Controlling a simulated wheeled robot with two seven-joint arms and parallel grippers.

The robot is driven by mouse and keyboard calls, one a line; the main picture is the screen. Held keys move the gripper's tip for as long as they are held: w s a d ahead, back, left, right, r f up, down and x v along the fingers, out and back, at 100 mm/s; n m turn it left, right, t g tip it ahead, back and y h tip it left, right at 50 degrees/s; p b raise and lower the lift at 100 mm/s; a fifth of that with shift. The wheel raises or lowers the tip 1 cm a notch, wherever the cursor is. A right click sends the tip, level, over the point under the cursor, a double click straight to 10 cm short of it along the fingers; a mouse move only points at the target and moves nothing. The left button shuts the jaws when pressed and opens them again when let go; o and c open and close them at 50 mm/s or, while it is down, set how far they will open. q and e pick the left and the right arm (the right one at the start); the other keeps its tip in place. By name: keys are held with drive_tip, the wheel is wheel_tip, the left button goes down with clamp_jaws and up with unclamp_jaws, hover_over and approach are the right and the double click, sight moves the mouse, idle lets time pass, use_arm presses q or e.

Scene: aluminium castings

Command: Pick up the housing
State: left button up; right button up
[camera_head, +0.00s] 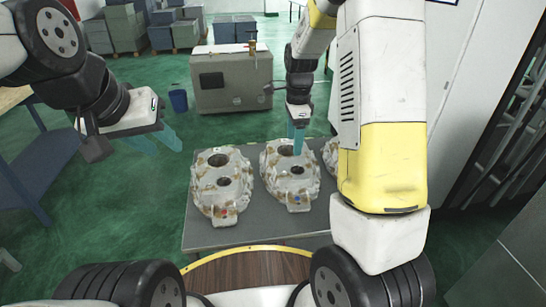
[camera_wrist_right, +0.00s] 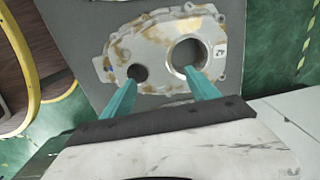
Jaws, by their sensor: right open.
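Cast housings with brown stains stand on a grey table (camera_head: 200,238): a left one (camera_head: 235,165), a middle one (camera_head: 272,166) and a right one (camera_head: 328,152) partly hidden behind my right arm. My right gripper (camera_head: 297,150) points down over the middle housing. In the right wrist view, a housing (camera_wrist_right: 155,50) with a small and a large hole lies beyond my open right gripper (camera_wrist_right: 161,77). One fingertip shows by each hole; contact cannot be told. My left gripper (camera_head: 162,147) is open and empty, left of the table and above the floor.
A large beige box (camera_head: 235,88) stands behind the table, with a blue bin (camera_head: 178,100) beside it. Grey crates (camera_head: 125,30) are stacked at the back. A blue bench (camera_head: 25,165) is at the left. Green floor lies free between them.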

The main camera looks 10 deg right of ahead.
sight(294, 160)
drive_tip(key=shift+w+a+f+m, duration=0.1)
drive_tip(key=shift+f+m, duration=0.05)
drive_tip(key=shift+f, duration=0.3)
drive_tip(key=shift+w+a+f+m, duration=0.1)
drive_tip(key=shift+f+m, duration=0.05)
drive_tip(key=shift+f, duration=0.3)
drive_tip(key=f, duration=0.4)
drive_tip(key=d+f, duration=0.1)
drive_tip(key=f, duration=0.1)
drive_tip(key=shift+s+f, duration=0.15)
drive_tip(key=shift+s, duration=0.15)
drive_tip(key=shift+a+f, duration=0.1)
drive_tip(key=shift+f, duration=0.45)
clamp_jaws()
drive_tip(key=shift+w+r, duration=0.1)
drive_tip(key=shift+w, duration=0.05)
